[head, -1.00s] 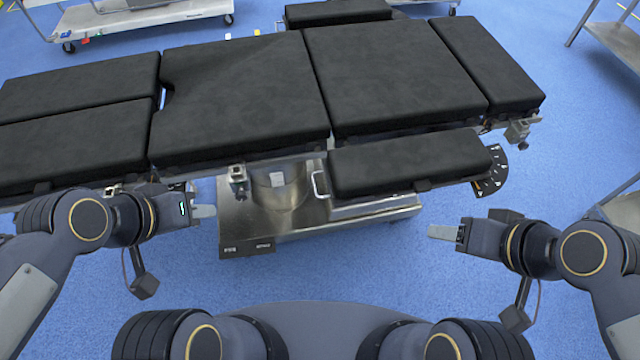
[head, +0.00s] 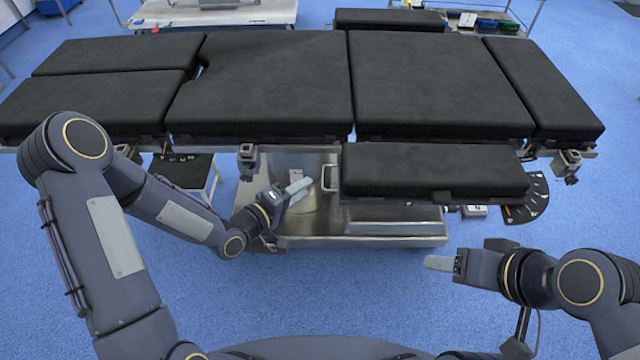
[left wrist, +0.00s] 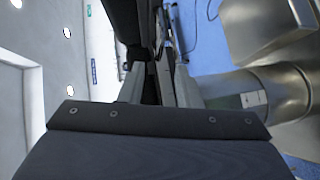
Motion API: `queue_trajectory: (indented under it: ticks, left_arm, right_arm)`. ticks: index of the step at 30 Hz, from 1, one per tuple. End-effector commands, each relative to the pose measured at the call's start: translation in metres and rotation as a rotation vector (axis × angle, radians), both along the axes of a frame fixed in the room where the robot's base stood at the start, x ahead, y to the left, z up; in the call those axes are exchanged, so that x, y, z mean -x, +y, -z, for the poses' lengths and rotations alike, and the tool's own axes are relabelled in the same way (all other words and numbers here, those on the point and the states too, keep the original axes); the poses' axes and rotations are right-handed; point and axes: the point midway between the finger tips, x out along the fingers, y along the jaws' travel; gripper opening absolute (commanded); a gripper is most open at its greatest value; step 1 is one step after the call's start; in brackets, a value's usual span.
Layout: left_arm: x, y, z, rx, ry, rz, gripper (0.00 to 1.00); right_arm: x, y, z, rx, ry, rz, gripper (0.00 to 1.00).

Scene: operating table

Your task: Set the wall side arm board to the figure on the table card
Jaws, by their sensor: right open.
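The near arm board (head: 435,171) is a black pad along the table's near side, with a metal loop handle (head: 330,178) at its left end. A dark marked dial (head: 525,199) shows at its right end. Another black pad (head: 390,20) shows at the far side. I cannot tell which is the wall side board. A small white card (head: 296,175) is on the column, too small to read; a pale label also shows in the left wrist view (left wrist: 253,99). My left gripper (head: 299,187) is open and empty, just left of the handle. My right gripper (head: 440,263) is open, below the board.
The operating table (head: 260,85) has several black pads. Its steel base (head: 370,228) stands below. Rail clamps (head: 247,158) stick out at the near edge, another at the right (head: 566,163). Carts stand behind. Blue floor in front is free.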

Motion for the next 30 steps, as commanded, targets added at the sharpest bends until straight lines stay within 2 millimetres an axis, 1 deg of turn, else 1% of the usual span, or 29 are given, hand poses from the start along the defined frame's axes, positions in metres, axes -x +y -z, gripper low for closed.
queue_trajectory:
  ticks: [2, 5, 12, 15, 20, 27, 28, 30]
  left_arm:
    - [-0.002, -0.005, 0.002, 0.020, 0.001, 0.003, 0.30]
    - [-0.010, -0.013, 0.002, 0.021, -0.002, 0.004, 0.30]
    - [-0.037, -0.041, 0.008, 0.018, -0.003, 0.005, 0.30]
    - [-0.046, -0.048, 0.010, 0.017, -0.002, 0.004, 0.30]
    - [-0.054, -0.055, 0.012, 0.016, -0.001, 0.002, 0.30]
    - [-0.054, -0.055, 0.012, 0.016, 0.000, 0.002, 0.30]
    - [-0.054, -0.055, 0.012, 0.016, 0.000, 0.001, 0.29]
    - [-0.054, -0.055, 0.012, 0.016, 0.000, 0.001, 0.20]
  right_arm:
    - [0.000, 0.000, 0.000, 0.000, 0.000, 0.000, 0.56]
    - [0.000, 0.000, 0.000, 0.000, 0.000, 0.000, 0.56]
    - [0.000, 0.000, -0.001, 0.000, 0.000, 0.000, 0.56]
    - [0.000, 0.000, -0.001, 0.000, 0.000, 0.000, 0.56]
    - [0.000, 0.000, -0.001, 0.000, 0.000, 0.000, 0.56]
    - [0.000, 0.000, -0.001, 0.000, 0.000, 0.000, 0.56]
    - [0.000, 0.000, -0.001, 0.000, 0.000, 0.000, 0.56]
    - [0.000, 0.000, -0.001, 0.000, 0.000, 0.000, 0.56]
